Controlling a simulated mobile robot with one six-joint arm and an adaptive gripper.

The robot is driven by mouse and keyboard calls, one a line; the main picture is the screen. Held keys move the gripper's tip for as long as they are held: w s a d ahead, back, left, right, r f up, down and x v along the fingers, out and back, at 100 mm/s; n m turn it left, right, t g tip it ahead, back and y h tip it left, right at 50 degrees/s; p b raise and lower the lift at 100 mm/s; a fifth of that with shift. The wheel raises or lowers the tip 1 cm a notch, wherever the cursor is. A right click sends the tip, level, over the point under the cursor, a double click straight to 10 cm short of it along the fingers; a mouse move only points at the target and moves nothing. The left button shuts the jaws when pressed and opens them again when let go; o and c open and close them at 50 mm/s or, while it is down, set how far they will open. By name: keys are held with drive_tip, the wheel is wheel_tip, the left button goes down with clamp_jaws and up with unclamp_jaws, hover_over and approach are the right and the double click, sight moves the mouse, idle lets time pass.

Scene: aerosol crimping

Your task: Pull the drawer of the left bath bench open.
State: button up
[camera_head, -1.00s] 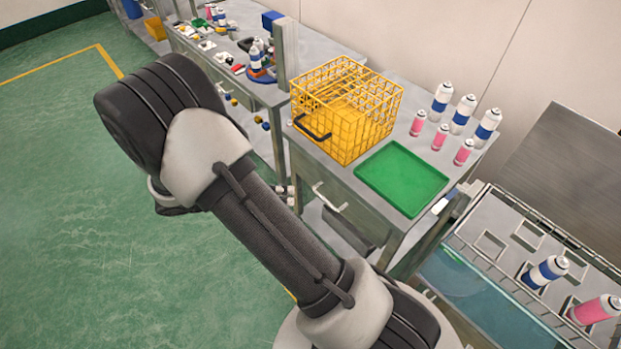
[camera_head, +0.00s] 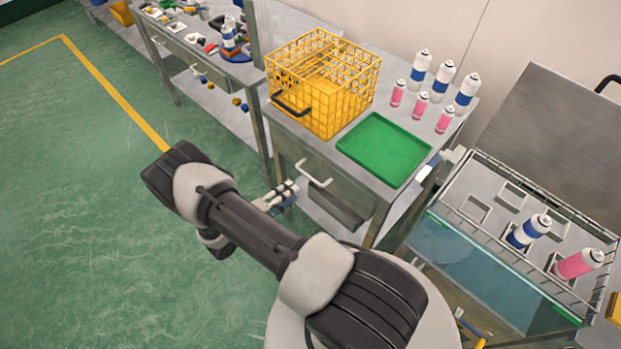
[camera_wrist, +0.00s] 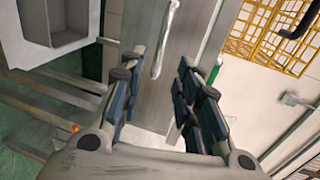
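The left bath bench (camera_head: 270,108) is a grey metal bench beside the bath. Its drawer front (camera_head: 335,187) looks closed and carries a pale bar handle (camera_head: 313,174). The handle also shows in the wrist view (camera_wrist: 165,40), upright in the picture, just beyond the gap between my fingertips. My gripper (camera_head: 287,192) is low in front of the drawer, just left of the handle, partly hidden by my arm. In the wrist view my gripper (camera_wrist: 157,92) has its dark fingers spread apart with nothing between them. The fingers do not appear to touch the handle.
A yellow wire basket (camera_head: 330,118), green tray (camera_head: 384,149) and several spray cans (camera_head: 442,82) stand on the bench. The water bath (camera_head: 470,268) is at right. A cluttered bench (camera_head: 180,48) is behind left. Green floor at left is clear.

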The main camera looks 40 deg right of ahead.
sight(311, 177)
drive_tip(key=b+x, duration=0.1)
drive_tip(key=x, duration=0.9)
drive_tip(key=shift+d+f, duration=0.1)
drive_tip(key=shift+d, duration=0.25)
drive_tip(key=shift+c, duration=0.5)
clamp_jaws()
